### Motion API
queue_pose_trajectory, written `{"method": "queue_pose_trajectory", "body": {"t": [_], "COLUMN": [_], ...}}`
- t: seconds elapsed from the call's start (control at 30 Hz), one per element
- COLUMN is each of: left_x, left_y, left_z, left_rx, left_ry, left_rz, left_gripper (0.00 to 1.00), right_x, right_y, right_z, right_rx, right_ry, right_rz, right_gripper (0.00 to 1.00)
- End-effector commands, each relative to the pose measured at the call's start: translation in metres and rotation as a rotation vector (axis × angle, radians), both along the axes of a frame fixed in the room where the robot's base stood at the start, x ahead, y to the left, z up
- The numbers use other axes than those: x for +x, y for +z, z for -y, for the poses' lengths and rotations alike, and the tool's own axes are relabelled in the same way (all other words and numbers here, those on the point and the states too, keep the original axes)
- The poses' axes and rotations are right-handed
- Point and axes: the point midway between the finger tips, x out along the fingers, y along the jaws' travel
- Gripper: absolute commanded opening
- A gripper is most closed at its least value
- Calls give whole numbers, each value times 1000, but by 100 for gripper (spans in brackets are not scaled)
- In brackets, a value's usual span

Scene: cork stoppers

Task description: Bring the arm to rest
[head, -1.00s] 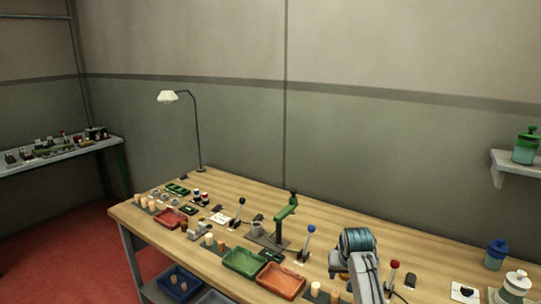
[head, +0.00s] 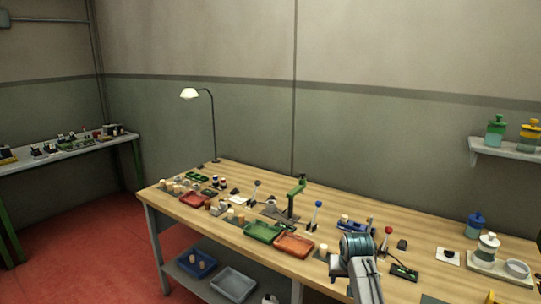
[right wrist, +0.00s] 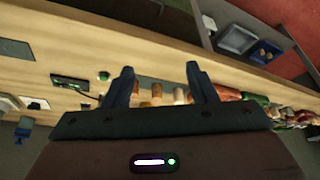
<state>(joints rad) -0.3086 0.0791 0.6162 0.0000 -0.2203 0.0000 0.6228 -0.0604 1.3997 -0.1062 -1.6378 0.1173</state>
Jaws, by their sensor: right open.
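My right arm comes in from the bottom of the head view, and its teal-banded wrist (head: 357,249) stands in front of the workbench (head: 428,268). My right gripper (right wrist: 160,82) shows in the right wrist view with its two dark fingers spread and nothing between them touching either one. Several corks (right wrist: 157,92) show beyond the fingers, on the bench. In the head view the fingers are hidden behind the wrist. My left gripper is not in view.
A green tray (head: 262,233) and an orange tray (head: 294,246) lie along the bench's front edge. Levers with a blue knob (head: 318,204) and a red knob (head: 388,230) stand up near the arm. A green press (head: 297,187) stands mid-bench. Bins (head: 233,284) sit on the lower shelf.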

Motion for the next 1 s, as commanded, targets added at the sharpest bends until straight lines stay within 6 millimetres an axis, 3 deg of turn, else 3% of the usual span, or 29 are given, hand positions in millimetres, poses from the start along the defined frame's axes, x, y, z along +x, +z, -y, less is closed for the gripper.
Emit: {"method": "queue_pose_trajectory", "body": {"t": [0.17,0.37,0.57,0.67,0.77,1.0], "left_x": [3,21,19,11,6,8], "left_y": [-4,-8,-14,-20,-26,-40], "left_z": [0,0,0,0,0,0], "left_rx": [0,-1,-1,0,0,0], "left_ry": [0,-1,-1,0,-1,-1], "left_rz": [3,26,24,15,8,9], "left_gripper": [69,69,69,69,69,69], "right_x": [-6,-17,-42,-64,-101,-214], "right_y": [-38,-92,-170,-224,-292,-438], "right_z": [3,6,13,17,23,39], "right_rx": [-4,-9,-16,-20,-23,-32], "right_ry": [6,16,30,40,53,79], "right_rz": [-15,-34,-61,-81,-108,-162], "right_gripper": [52,52,52,52,52,52]}}
